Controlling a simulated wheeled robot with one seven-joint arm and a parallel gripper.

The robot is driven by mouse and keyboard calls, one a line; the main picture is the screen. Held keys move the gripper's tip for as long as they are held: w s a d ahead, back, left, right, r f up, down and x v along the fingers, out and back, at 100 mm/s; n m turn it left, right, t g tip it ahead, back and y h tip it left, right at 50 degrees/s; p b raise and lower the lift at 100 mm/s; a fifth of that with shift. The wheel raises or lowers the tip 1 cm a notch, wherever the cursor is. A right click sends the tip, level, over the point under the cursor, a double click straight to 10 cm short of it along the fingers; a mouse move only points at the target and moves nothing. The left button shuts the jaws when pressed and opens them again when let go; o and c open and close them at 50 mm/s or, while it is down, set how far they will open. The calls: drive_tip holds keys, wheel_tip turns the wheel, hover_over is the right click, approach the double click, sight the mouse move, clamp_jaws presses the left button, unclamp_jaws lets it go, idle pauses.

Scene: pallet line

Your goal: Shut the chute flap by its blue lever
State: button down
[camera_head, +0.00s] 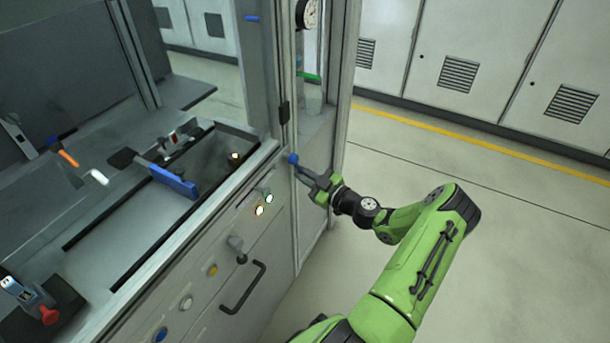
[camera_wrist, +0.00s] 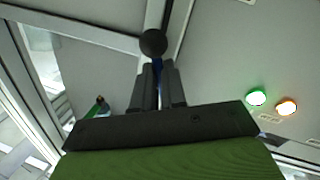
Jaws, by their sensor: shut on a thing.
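My gripper (camera_head: 301,167) is at the front corner post of the machine, in the middle of the head view. It is shut on the blue lever, whose round knob (camera_head: 293,158) shows at the fingertips. In the wrist view the gripper (camera_wrist: 160,70) has its two dark fingers close together with a strip of blue between them. The lever's ball end (camera_wrist: 153,43) looks dark there and stands just beyond the fingertips. I cannot clearly make out the chute flap or how far it is open; the post and my gripper hide much of that area.
A grey cabinet front with a black pull handle (camera_head: 243,287) and lit buttons (camera_head: 259,211) lies left of my gripper. A blue bar (camera_head: 174,182) sits in the machine's recess. Open floor (camera_head: 500,220) with a yellow line lies right.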

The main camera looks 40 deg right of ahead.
drive_tip(key=shift+s+a+f+m+g, duration=0.15)
drive_tip(key=shift+a+m, duration=0.3)
drive_tip(key=shift+m, duration=0.1)
drive_tip(key=shift+s+a+f+m+g, duration=0.1)
drive_tip(key=shift+s+a+m+g, duration=0.05)
drive_tip(key=shift+a+m, duration=0.35)
drive_tip(key=shift+s+a+m+g+p, duration=0.2)
drive_tip(key=shift+a+m+p, duration=0.1)
drive_tip(key=shift+a+m, duration=0.25)
drive_tip(key=shift+s+a+m+g+p, duration=0.15)
drive_tip(key=shift+a+m+p, duration=0.15)
drive_tip(key=shift+m, duration=0.3)
drive_tip(key=shift+s+a+r+m+g+y+p, duration=0.15)
drive_tip(key=shift+s+a+m+y+p, duration=0.1)
drive_tip(key=shift+a+m, duration=0.4)
drive_tip(key=shift+s+a+r+m+g+y+p, duration=0.15)
drive_tip(key=shift+a+m+p, duration=0.15)
drive_tip(key=shift+a+m, duration=0.35)
drive_tip(key=shift+s+a+r+m+g+y+p, duration=0.15)
drive_tip(key=shift+s+a+m+y+p, duration=0.2)
drive_tip(key=shift+m, duration=0.55)
drive_tip(key=shift+w+a, duration=0.1)
drive_tip(key=shift+w, duration=0.05)
drive_tip(key=c, duration=1.2)
unclamp_jaws()
drive_tip(key=p+v, duration=0.1)
drive_tip(key=v, duration=1.4)
drive_tip(key=shift+s+a+p, duration=0.1)
drive_tip(key=shift+s+p, duration=0.3)
drive_tip(key=shift+s, duration=0.05)
